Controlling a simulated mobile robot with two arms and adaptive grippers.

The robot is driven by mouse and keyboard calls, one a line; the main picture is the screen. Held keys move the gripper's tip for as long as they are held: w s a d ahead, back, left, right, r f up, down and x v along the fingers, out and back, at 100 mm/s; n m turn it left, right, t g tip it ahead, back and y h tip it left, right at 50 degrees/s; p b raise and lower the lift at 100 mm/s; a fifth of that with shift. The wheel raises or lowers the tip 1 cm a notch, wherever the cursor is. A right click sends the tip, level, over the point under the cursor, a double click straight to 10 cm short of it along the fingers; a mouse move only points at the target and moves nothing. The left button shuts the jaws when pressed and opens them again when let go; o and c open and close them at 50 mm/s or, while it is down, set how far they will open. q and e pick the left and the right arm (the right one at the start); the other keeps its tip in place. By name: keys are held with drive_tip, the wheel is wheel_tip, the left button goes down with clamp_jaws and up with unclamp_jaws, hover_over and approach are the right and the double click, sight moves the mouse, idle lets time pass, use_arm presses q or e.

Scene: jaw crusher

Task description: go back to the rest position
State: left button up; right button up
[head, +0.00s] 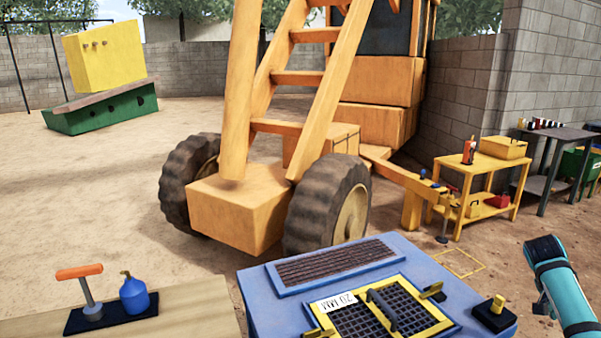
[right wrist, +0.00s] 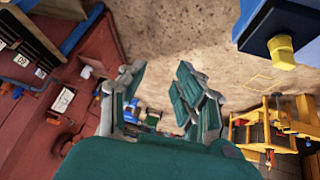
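The blue crusher (head: 285,305) stands at the front centre of the head view. A yellow-framed grid hatch (head: 418,332) with a dark handle and a "20 MM" label lies on its top, beside a dark ribbed panel (head: 335,261). Yellow latches (head: 431,290) sit near the hatch. My right arm shows at the right edge of the head view, beside the crusher and apart from it. My right gripper (right wrist: 160,82) shows in the right wrist view with its fingers apart and nothing between them. My left arm and gripper are out of view.
A wooden table (head: 190,305) at front left bears a dark tray with an orange-handled tool (head: 80,272) and a blue bottle (head: 134,295). A big orange wheeled machine (head: 240,205) stands behind the crusher. A yellow shelf (head: 480,168) stands at right.

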drive_tip(key=s+d+f+n, duration=0.1)
drive_tip(key=s+f+n, duration=0.3)
drive_tip(key=f, duration=0.6)
drive_tip(key=s+d+f+n, duration=0.1)
drive_tip(key=s+f+n, duration=0.2)
drive_tip(key=s+f, duration=0.55)
drive_tip(key=s+d+f+n, duration=0.1)
drive_tip(key=s+f+n, duration=0.2)
drive_tip(key=f, duration=1)
drive_tip(key=s+f+n+y, duration=0.1)
drive_tip(key=s+f+n, duration=0.3)
drive_tip(key=s, duration=0.7)
drive_tip(key=s+a+f+n+t, duration=0.1)
drive_tip(key=s+f+n, duration=0.2)
drive_tip(key=s+f, duration=0.55)
drive_tip(key=s+f+n+y, duration=0.1)
drive_tip(key=s+f+n, duration=0.15)
drive_tip(key=s, duration=1.05)
drive_tip(key=a+f+y, duration=0.1)
drive_tip(key=a+f, duration=0.2)
drive_tip(key=a, duration=1)
drive_tip(key=s+a+f+m+y, duration=0.1)
drive_tip(key=a+f+y, duration=0.1)
drive_tip(key=a, duration=1.1)
drive_tip(key=s+a+f+y, duration=0.1)
drive_tip(key=a+f, duration=0.4)
drive_tip(key=a, duration=0.8)
drive_tip(key=shift+s+a+y, duration=0.25)
drive_tip(key=shift+y, duration=0.25)
